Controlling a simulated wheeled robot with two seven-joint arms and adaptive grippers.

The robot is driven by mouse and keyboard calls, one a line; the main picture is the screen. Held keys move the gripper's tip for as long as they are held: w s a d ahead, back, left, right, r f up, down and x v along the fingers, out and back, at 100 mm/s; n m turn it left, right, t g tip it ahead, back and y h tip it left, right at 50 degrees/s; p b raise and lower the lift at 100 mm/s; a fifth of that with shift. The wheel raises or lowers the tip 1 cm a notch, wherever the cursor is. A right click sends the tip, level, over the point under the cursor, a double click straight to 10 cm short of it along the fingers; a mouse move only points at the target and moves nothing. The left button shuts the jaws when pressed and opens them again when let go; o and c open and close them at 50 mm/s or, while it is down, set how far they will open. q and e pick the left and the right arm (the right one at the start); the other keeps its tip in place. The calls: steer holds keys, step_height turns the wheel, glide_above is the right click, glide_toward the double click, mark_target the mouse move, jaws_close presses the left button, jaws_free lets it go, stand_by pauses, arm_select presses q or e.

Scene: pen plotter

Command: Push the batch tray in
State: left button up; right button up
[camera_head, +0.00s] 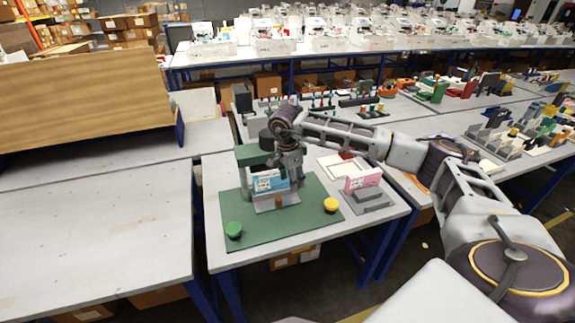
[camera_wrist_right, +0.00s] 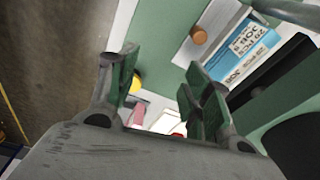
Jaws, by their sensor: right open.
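The batch tray is a light grey tray (camera_head: 264,204) with a brown knob (camera_head: 278,200) on its front, low on the green mat (camera_head: 290,222). A blue and white job card (camera_head: 268,183) stands at the tray. My right gripper (camera_head: 289,170) is above and just behind the knob, and partly covers the machine. Its fingers (camera_wrist_right: 162,78) are spread with nothing between them. I cannot tell whether it touches the tray. My left gripper is not in view.
A green button (camera_head: 233,229) is at the mat's front left and a yellow one (camera_head: 331,205) at its right. A pink card (camera_head: 363,180) stands in a grey holder beside the mat. The left table (camera_head: 95,240) is bare in front.

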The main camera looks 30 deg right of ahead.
steer(key=shift+w+a+r+m+t, duration=0.15)
steer(key=shift+w+r+m, duration=0.15)
steer(key=shift+r+m, duration=0.35)
steer(key=shift+w+r+m+t, duration=0.1)
steer(key=shift+w+r+m, duration=0.25)
steer(key=shift+r, duration=0.4)
steer(key=shift+w+a+r+m+t, duration=0.15)
steer(key=shift+w+r+m, duration=0.1)
steer(key=shift+r+m, duration=0.4)
steer(key=shift+w+r, duration=0.1)
steer(key=shift+r, duration=0.05)
